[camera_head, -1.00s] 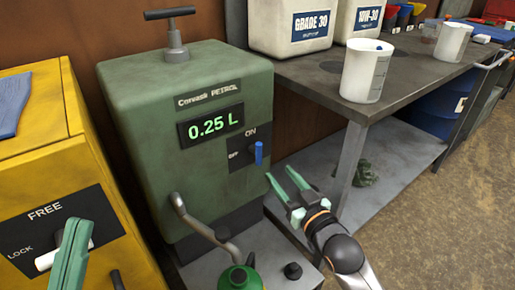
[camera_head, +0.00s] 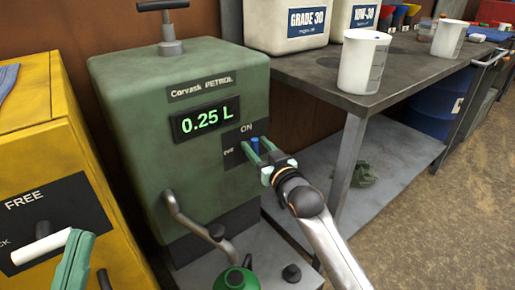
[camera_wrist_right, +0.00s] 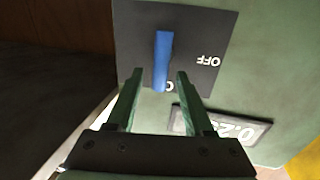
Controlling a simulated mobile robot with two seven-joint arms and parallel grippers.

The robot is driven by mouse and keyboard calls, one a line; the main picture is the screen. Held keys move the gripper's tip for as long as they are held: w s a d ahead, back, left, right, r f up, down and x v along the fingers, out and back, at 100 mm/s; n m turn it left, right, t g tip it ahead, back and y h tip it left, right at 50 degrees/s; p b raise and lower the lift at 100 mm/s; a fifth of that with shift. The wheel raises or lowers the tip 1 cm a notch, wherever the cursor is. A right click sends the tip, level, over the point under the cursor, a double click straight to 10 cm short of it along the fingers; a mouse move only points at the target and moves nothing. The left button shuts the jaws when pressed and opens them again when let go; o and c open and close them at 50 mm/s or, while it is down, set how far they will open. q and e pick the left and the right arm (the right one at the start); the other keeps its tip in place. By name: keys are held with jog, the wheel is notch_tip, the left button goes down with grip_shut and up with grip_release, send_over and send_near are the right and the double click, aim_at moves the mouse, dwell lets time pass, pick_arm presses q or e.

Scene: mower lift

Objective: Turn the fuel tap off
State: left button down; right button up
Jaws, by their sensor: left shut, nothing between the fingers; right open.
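The blue fuel tap handle (camera_head: 254,145) is on a dark plate on the front of the green petrol dispenser (camera_head: 135,120). It points up toward ON, with OFF to its side. In the right wrist view the blue handle (camera_wrist_right: 163,62) lies between the fingertips of my right gripper (camera_wrist_right: 158,78), which is open. I cannot tell whether a finger touches the handle. In the head view my right gripper (camera_head: 262,155) is at the tap plate and hides part of it. My left gripper (camera_head: 75,265) is shut and empty at the lower left, with only its tip showing.
The dispenser display (camera_head: 207,121) reads 0.25 L. A bent spout (camera_head: 185,220) sticks out at its front, above a green can (camera_head: 236,282). A yellow cabinet (camera_head: 40,120) stands left. A workbench (camera_head: 330,75) with containers stands right.

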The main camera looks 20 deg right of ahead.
grip_shut()
dwell(0.3)
dwell(0.3)
